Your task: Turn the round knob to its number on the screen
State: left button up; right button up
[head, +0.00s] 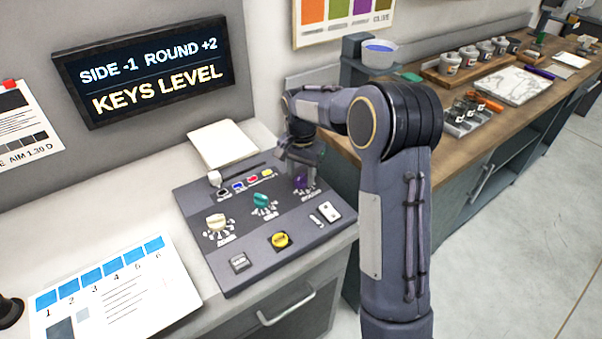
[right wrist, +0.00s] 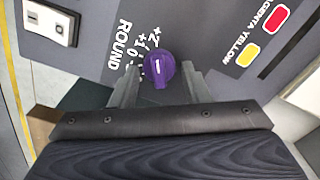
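The round knob is purple, labelled ROUND; in the right wrist view the knob (right wrist: 158,70) has a white mark pointing up, roughly toward +2 on its scale. In the head view the purple knob (head: 301,182) sits at the panel's far right, partly behind my right gripper (head: 301,167). In the right wrist view my right gripper (right wrist: 160,76) has one finger each side of the knob, with small gaps seeming to show; it looks open. The screen (head: 150,72) reads SIDE -1, ROUND +2, KEYS LEVEL. My left gripper is out of view.
The sloped dark panel (head: 245,245) also bears a white knob (head: 216,223), a teal knob (head: 262,201), a yellow button (head: 281,240), small coloured keys and switches. A numbered sheet (head: 115,290) lies left. A wooden bench (head: 440,120) with cups and tools stands right.

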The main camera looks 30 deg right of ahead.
aim_at(301, 176)
jog(key=shift+o, duration=0.8)
jog(key=shift+r, duration=3.9)
jog(key=shift+s, duration=0.1)
